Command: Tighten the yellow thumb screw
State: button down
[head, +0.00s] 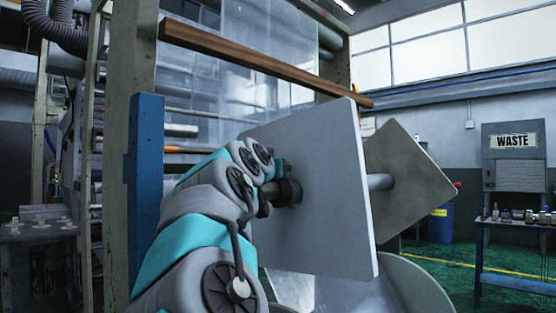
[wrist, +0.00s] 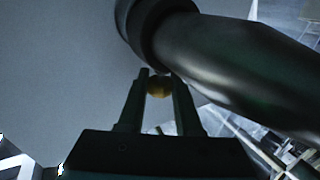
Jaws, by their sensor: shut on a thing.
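The yellow thumb screw (wrist: 158,88) shows as a small dark-gold round knob in the wrist view. My gripper (wrist: 158,80) has its two fingers on either side of the knob, shut on it. The screw sits just below a dark round collar on a thick dark shaft (wrist: 235,70). In the head view my arm reaches to the collar (head: 288,192) at the face of a large grey square plate (head: 320,190). The screw and fingertips are hidden there behind my arm.
A second tilted plate (head: 405,165) stands behind the first on a shaft. A blue post (head: 146,190) stands left of my arm, and a brown beam (head: 250,60) crosses above. A waste station (head: 515,170) and a table with small items (head: 520,283) are at the right.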

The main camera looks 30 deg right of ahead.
dwell(0.3)
jog(key=c, duration=0.9)
grip_release()
jog(key=shift+o, duration=0.2)
jog(key=b+v, duration=0.1)
jog(key=v, duration=0.6)
jog(key=shift+s+a, duration=0.25)
jog(key=shift+a, duration=0.05)
